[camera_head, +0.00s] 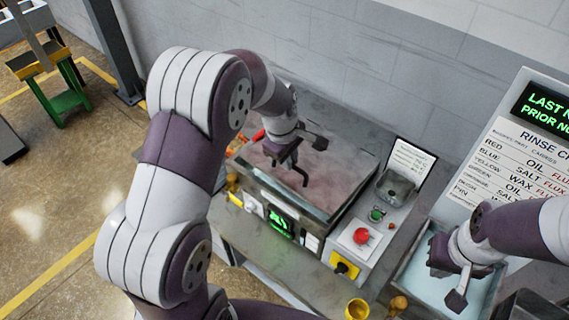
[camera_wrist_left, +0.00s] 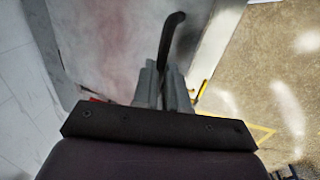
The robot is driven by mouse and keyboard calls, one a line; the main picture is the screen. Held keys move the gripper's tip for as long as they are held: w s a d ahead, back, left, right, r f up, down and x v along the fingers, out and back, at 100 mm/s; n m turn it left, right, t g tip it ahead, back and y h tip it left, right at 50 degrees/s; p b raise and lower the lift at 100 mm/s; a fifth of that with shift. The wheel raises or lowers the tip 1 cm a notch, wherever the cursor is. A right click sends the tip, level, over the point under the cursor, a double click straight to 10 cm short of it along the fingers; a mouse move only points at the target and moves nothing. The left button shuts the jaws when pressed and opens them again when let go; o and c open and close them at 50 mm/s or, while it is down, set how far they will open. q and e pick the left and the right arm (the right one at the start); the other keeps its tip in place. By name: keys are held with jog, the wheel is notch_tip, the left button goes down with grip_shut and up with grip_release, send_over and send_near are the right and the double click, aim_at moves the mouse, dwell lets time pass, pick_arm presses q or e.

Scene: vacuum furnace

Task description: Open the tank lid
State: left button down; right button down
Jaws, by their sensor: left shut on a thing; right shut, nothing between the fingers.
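The tank (camera_head: 262,182) is a grey metal box on the bench, with a green display on its front. Its top is a flat panel with reddish stains, which I take for the lid (camera_head: 340,165); it appears to lie flat. My left gripper (camera_head: 288,158) is over this panel, shut on a dark curved handle (camera_head: 304,177). In the left wrist view the handle (camera_wrist_left: 171,40) sticks out beyond the grey fingers (camera_wrist_left: 163,85), with the stained panel (camera_wrist_left: 110,45) behind. My right gripper (camera_head: 462,285) is shut and empty, above a pale blue basin at the right.
The pale blue basin (camera_head: 415,280) stands right of the tank. A red button (camera_head: 361,236), a green button and a small grey tray (camera_head: 396,187) are beside the tank. A yellow cup (camera_head: 357,309) is at the front. A wall is behind.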

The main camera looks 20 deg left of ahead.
pick_arm(q)
jog(key=w+d+r+p, duration=0.2)
jog(key=w+r+p, duration=0.3)
jog(key=r, duration=0.3)
jog(key=shift+w+d+r, duration=0.2)
jog(key=shift+w+r, duration=0.15)
jog(key=shift+w, duration=0.2)
jog(key=c, duration=1.4)
grip_release()
jog(key=shift+o, duration=1.2)
jog(key=shift+w+d+f, duration=0.1)
jog(key=shift+w+f, duration=0.05)
jog(key=shift+w, duration=0.25)
